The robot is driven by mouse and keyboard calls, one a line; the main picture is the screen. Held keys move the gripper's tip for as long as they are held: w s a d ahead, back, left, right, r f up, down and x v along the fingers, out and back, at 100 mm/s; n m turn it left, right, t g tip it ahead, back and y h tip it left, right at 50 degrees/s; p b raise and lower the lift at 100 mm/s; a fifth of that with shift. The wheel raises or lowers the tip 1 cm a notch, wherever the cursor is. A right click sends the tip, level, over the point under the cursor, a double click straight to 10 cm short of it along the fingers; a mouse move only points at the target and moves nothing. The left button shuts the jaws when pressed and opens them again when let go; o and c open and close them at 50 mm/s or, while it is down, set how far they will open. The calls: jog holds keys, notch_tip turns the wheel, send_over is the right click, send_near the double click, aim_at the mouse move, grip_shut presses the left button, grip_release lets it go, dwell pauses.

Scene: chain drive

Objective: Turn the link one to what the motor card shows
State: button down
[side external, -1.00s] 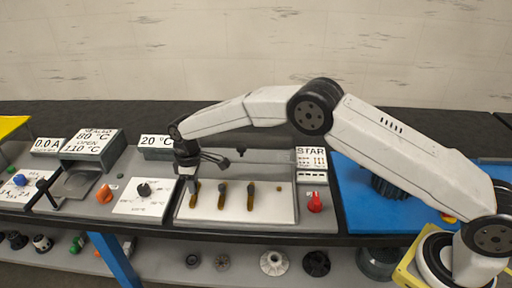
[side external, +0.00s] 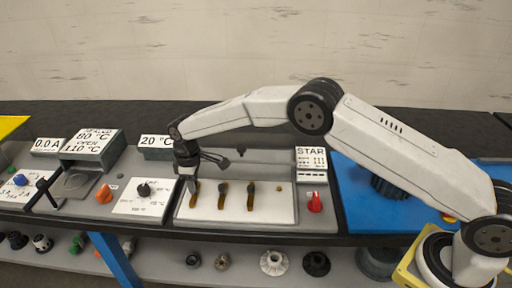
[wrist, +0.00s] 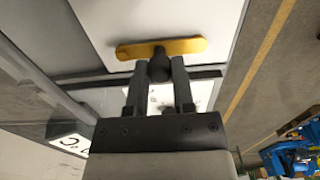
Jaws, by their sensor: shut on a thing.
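The motor card (side external: 311,158) stands behind the link plate in the side view. It reads STAR above a small diagram too fine to make out. Three brass-coloured links sit on the white plate (side external: 272,205), all running front to back: the left link (side external: 194,198), the middle link (side external: 222,197) and the right link (side external: 250,199). My gripper (side external: 191,181) is over the left link. In the wrist view, my gripper (wrist: 158,80) is shut on the dark knob of that link (wrist: 188,45), whose bar lies crosswise there. The link's numbering cannot be read.
A red knob (side external: 315,202) is right of the plate. A black dial (side external: 144,190) and an orange knob (side external: 104,194) are to the left. A blue mat (side external: 355,205) lies at the right. A shelf with several loose parts is below the bench.

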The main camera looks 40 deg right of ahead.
jog(key=shift+s+r+n, duration=0.1)
jog(key=shift+n, duration=0.3)
jog(key=n, duration=0.2)
jog(key=d+n, duration=0.1)
jog(key=n, duration=0.1)
jog(key=shift+s+d, duration=0.2)
jog(key=shift+s, duration=0.15)
jog(key=n, duration=0.1)
jog(key=d+n, duration=0.1)
jog(key=n, duration=0.2)
jog(key=shift+s+d+n, duration=0.1)
jog(key=shift+d+n, duration=0.15)
jog(key=shift+n, duration=0.05)
jog(key=n, duration=0.1)
jog(key=d+n, duration=0.1)
jog(key=n, duration=0.2)
jog(key=shift+w+d+n, duration=0.2)
jog(key=shift+d+n, duration=0.05)
jog(key=shift+n, duration=0.05)
jog(key=shift+w+d+n, duration=0.2)
jog(key=shift+d+n, duration=0.1)
jog(key=shift+n, duration=0.7)
jog(key=shift+w+d+n, duration=0.15)
jog(key=shift+d+n, duration=0.15)
jog(key=shift+n, duration=0.7)
jog(key=shift+c, duration=2.3)
grip_release()
